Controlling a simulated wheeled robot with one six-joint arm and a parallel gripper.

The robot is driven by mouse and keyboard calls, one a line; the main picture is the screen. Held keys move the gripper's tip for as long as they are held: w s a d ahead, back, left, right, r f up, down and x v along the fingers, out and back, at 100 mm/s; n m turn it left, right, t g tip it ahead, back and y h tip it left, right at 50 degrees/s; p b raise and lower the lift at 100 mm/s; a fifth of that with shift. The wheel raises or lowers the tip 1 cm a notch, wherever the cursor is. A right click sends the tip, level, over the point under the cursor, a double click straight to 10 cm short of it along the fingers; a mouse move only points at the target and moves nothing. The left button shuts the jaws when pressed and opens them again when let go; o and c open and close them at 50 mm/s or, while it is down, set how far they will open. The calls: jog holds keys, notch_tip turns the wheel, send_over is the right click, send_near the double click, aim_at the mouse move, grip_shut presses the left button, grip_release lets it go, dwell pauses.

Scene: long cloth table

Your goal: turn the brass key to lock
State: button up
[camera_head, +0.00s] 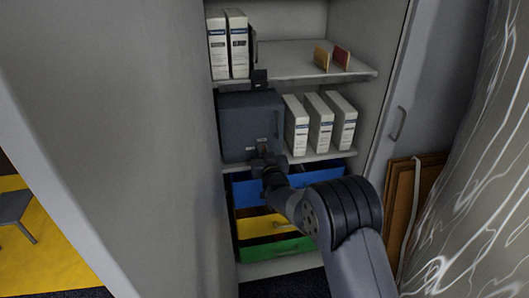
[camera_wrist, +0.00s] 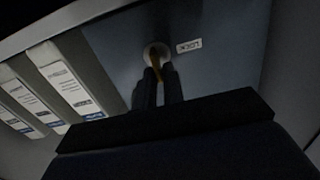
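The brass key (camera_wrist: 155,63) sits in a round pale lock plate (camera_wrist: 157,49) on the dark blue-grey face of a cabinet box, beside a small white label (camera_wrist: 189,46). My gripper's two dark fingers (camera_wrist: 158,82) stand close together with the key's brass end between their tips; they look shut on it. In the head view the grey box (camera_head: 240,122) stands on the middle shelf, its door closed, and my gripper (camera_head: 266,166) is at its lower front. The key is hidden there behind my gripper.
White binders (camera_head: 320,122) stand right of the box, close by; others (camera_head: 228,44) stand on the shelf above. Blue, yellow and green drawers (camera_head: 275,247) lie below.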

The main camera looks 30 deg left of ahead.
grip_shut()
jog(key=shift+f+n+b, duration=0.15)
jog(key=shift+n+b, duration=0.15)
jog(key=shift+b, duration=0.3)
jog(key=n+b, duration=0.2)
jog(key=n, duration=0.3)
jog(key=n+b, duration=0.2)
jog(key=n, duration=0.4)
jog(key=s+a+f+n+b, duration=0.1)
jog(key=n+b, duration=0.2)
jog(key=n, duration=0.3)
jog(key=shift+n, duration=0.3)
jog(key=shift+o, duration=2.1)
grip_release()
jog(key=shift+w, duration=0.1)
